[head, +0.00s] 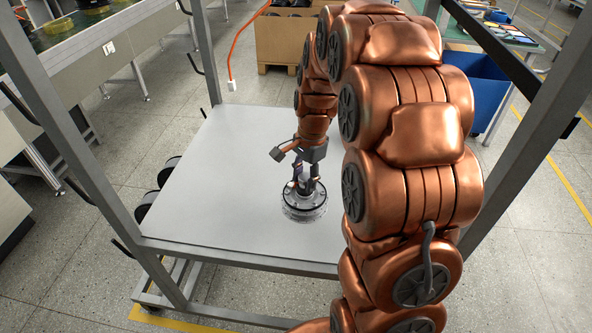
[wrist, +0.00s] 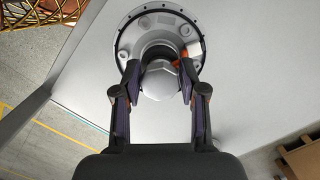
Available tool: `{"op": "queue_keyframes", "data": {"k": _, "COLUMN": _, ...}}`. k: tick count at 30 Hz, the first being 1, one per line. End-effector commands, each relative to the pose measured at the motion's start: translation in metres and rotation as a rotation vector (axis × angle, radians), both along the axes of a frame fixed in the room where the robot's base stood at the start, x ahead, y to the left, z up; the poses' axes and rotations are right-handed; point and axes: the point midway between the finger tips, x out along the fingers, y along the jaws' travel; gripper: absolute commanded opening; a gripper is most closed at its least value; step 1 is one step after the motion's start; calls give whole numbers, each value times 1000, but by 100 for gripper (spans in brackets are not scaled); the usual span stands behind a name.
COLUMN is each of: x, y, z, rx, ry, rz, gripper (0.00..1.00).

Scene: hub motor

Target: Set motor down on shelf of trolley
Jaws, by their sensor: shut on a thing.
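The hub motor (head: 304,207) is a round silver and dark disc with a raised centre. My gripper (head: 306,184) points down and is shut on the motor's central hub. In the wrist view the motor (wrist: 128,45) shows its bolted flange, and the fingers of my gripper (wrist: 160,82) press on both sides of the silver hub end.
Grey trolley posts (head: 80,140) frame the shelf. A cardboard box (head: 283,42) and a blue bin (head: 482,85) stand behind. The shelf is bare around the motor, most widely to the left.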

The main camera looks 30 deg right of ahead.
Motion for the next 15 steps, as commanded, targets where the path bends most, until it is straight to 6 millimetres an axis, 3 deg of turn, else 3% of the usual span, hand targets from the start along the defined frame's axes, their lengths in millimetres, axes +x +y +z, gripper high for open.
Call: {"op": "queue_keyframes", "data": {"k": 15, "x": -66, "y": -46, "z": -16, "rx": -1, "ry": -6, "rz": -765, "gripper": 0}}
